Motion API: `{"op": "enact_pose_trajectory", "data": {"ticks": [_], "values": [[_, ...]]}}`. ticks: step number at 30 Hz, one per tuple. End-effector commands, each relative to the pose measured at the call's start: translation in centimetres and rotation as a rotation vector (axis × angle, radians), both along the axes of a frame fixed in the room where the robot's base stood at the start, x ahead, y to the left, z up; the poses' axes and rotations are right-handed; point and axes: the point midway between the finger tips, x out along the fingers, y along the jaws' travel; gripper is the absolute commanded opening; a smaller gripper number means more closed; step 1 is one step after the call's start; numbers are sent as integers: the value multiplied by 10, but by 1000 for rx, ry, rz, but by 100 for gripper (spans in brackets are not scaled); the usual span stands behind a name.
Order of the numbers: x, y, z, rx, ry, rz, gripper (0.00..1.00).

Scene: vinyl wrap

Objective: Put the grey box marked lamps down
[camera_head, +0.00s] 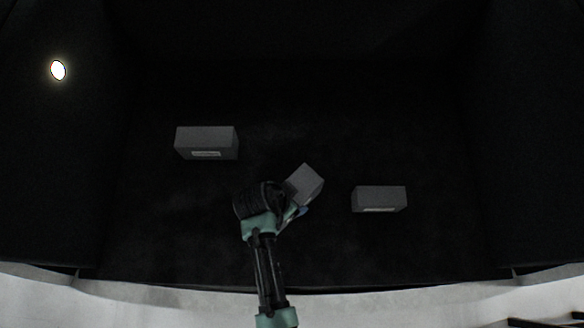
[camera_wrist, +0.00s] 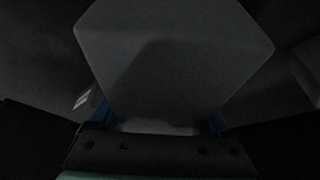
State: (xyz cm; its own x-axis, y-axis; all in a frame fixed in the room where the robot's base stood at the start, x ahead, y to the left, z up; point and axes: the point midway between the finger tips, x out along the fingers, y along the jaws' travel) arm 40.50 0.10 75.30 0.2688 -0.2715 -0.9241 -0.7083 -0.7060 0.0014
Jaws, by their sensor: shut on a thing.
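A grey box (camera_head: 305,183) is in my gripper (camera_head: 294,208), turned at an angle in the head view. In the wrist view the held grey box (camera_wrist: 175,60) fills the upper middle, between the blue fingertips of my gripper (camera_wrist: 165,122). No marking can be read on it, so I cannot tell from the picture that it says lamps. My gripper is shut on this box. Whether the box touches the dark surface below cannot be told.
A larger grey box (camera_head: 207,142) with a pale label stands to the left. Another grey box (camera_head: 379,198) with a pale label stands to the right. The dark floor (camera_head: 300,110) behind the held box is clear. A pale ledge (camera_head: 400,300) runs along the front.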

Motion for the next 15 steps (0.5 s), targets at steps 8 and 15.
{"op": "enact_pose_trajectory", "data": {"ticks": [8, 15], "values": [[2, 0, -35, 0, -3, 1, 0], [2, 0, -43, 1, -4, 2, 0]]}}
